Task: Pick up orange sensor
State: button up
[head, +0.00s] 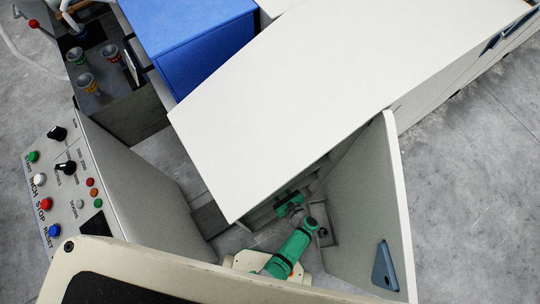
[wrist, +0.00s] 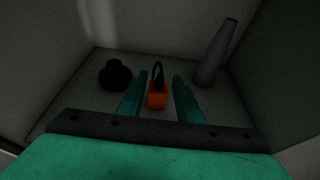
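The orange sensor (wrist: 158,98) is a small orange block with a dark upright part behind it, in the middle of the dim wrist view. My gripper (wrist: 160,77) is open, with one green finger on each side of the sensor and a gap to it on both sides. How far the fingertips reach along it is hard to tell. In the head view, my green arm reaches into an open cabinet under a white top, and the sensor is hidden there.
In the wrist view, a black knob-like object (wrist: 115,75) stands left of the sensor and a grey tapered cylinder (wrist: 216,54) stands right, close to my fingers. Walls enclose the space. In the head view, the open door (head: 365,205) is right of my arm and a control panel (head: 65,190) is left.

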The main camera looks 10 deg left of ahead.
jog(key=x, duration=0.3)
jog(key=shift+w+a+f, duration=0.1)
jog(key=shift+w+a, duration=0.05)
jog(key=c, duration=0.8)
grip_shut()
